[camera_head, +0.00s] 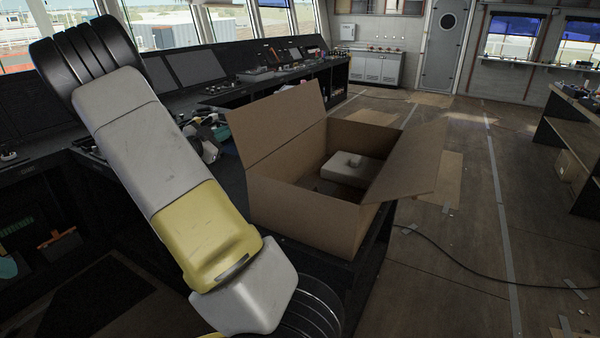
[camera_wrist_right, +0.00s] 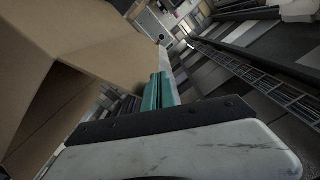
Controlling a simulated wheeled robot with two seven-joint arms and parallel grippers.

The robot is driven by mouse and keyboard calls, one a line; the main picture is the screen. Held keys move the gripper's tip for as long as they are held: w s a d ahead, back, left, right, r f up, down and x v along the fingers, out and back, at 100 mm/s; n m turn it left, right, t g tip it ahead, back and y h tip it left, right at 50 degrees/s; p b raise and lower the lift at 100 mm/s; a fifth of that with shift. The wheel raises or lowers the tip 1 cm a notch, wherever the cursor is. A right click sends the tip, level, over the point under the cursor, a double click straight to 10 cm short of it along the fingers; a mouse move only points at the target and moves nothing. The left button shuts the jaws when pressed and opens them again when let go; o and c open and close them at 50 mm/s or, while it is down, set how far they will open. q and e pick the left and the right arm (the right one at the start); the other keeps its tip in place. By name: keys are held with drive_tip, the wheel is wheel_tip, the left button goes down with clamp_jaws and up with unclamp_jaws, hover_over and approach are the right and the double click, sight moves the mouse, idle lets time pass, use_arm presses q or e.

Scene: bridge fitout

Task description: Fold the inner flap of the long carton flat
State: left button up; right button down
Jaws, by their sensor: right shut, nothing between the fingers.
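The long carton (camera_head: 305,222) is brown and open-topped on a dark surface. One broad flap (camera_head: 275,130) stands raised along its left side. Another flap (camera_head: 412,162) slopes outward on the right. I cannot tell which is the inner flap. A pale block-like object (camera_head: 350,170) lies inside. My right gripper (camera_head: 222,131) is partly hidden by my arm, at the outer left side of the raised flap. In the right wrist view its teal fingers (camera_wrist_right: 159,91) are together and empty, close to a cardboard panel (camera_wrist_right: 100,45); contact is unclear. My left gripper is out of view.
A dark console (camera_head: 190,80) with screens and controls runs along the left behind the carton. Open floor (camera_head: 470,210) lies to the right, with a black cable (camera_head: 450,255) across it. A bench (camera_head: 570,140) stands at the far right.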

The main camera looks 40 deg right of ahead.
sight(236, 135)
drive_tip(key=shift+s+d+r, duration=0.2)
drive_tip(key=shift+s, duration=0.3)
drive_tip(key=shift+s+d+r, duration=0.15)
drive_tip(key=shift+s+r, duration=0.05)
drive_tip(key=shift+s, duration=0.25)
drive_tip(key=shift+s+d+r, duration=0.2)
drive_tip(key=shift+s, duration=0.3)
drive_tip(key=shift+s+d, duration=0.1)
drive_tip(key=shift+s+d+r, duration=0.1)
drive_tip(key=shift+s+d, duration=0.2)
drive_tip(key=shift+s, duration=0.4)
drive_tip(key=shift+s+d+r, duration=0.1)
drive_tip(key=shift+s+d, duration=0.15)
drive_tip(key=shift+s, duration=0.45)
